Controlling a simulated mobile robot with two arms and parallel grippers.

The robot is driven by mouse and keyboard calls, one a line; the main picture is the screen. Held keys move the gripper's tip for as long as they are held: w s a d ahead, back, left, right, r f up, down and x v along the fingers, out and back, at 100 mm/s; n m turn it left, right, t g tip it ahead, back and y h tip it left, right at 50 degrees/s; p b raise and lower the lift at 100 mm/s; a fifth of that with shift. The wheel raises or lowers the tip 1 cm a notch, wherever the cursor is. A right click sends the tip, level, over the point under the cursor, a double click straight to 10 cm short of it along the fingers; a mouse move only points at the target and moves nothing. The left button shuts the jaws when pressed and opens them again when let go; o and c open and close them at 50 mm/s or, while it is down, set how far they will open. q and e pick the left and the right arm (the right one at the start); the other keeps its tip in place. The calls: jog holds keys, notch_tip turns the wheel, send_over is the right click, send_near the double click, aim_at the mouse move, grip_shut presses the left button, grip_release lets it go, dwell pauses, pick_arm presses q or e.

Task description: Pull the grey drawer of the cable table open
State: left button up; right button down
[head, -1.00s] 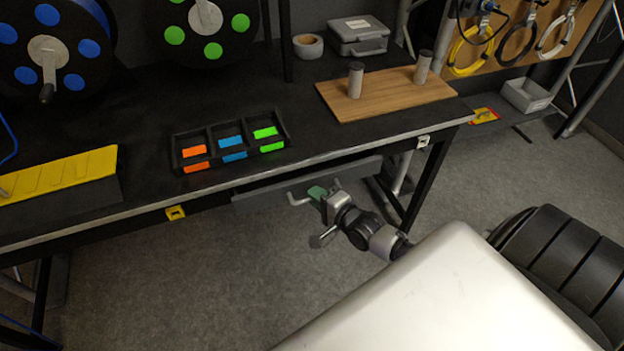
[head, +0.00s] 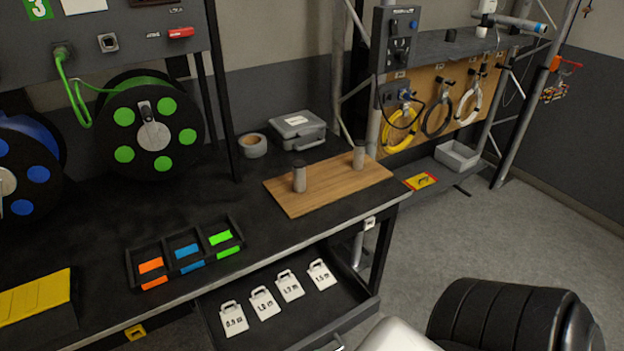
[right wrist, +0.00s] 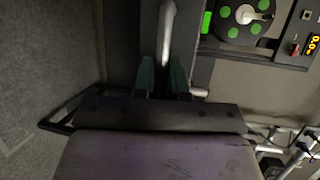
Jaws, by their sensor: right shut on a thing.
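The grey drawer (head: 352,316) of the cable table (head: 110,220) stands open below the tabletop in the head view. Several white tags with printed lengths (head: 290,286) lie in a row inside it. In the right wrist view, my right gripper (right wrist: 164,68) has its two greenish fingers on either side of the silver drawer handle (right wrist: 167,30) and is shut on it. In the head view the gripper is almost wholly out of sight at the bottom edge. My left gripper is in neither view.
On the tabletop are a divided tray (head: 188,272) with coloured pieces, a wooden board (head: 325,196) with two grey posts, a tape roll (head: 252,146) and a grey case (head: 290,130). A green cable reel (head: 150,135) stands behind. Open floor (head: 450,225) lies to the right.

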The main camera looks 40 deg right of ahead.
jog(key=shift+s, duration=0.25)
jog(key=c, duration=1.2)
grip_release()
jog(key=b+v, duration=0.1)
jog(key=v, duration=0.9)
jog(key=shift+s+r, duration=0.1)
jog(key=shift+s, duration=0.25)
